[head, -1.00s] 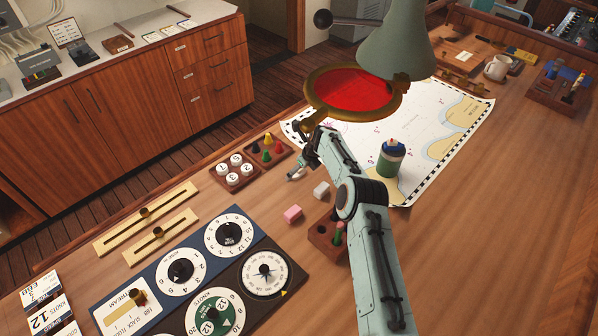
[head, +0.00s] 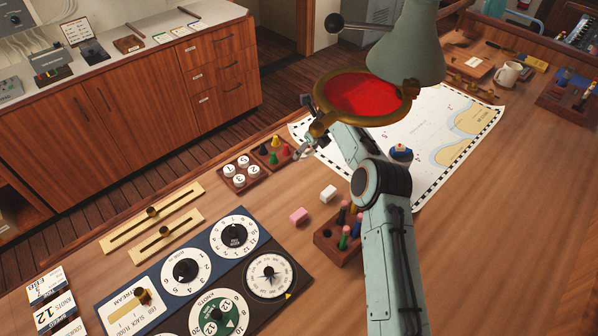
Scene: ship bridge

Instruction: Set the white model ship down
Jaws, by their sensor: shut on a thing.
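My gripper (head: 304,150) shows only in part in the head view, at the chart's left edge, just past the brass-rimmed red lens. The lamp and my own arm cover much of it. It is shut, with a small pale shape at its tips that fits the white model ship; its outline is too small and hidden to make out. The gripper is close to the tray of coloured pawns (head: 273,152). I cannot tell how high it is above the desk.
The green lamp with its red lens (head: 362,94) hangs over the chart (head: 440,150). White (head: 328,193) and pink (head: 298,216) blocks, a peg holder (head: 326,238), numbered discs (head: 240,174) and a dial panel (head: 235,262) lie nearer. Bare desk is at right.

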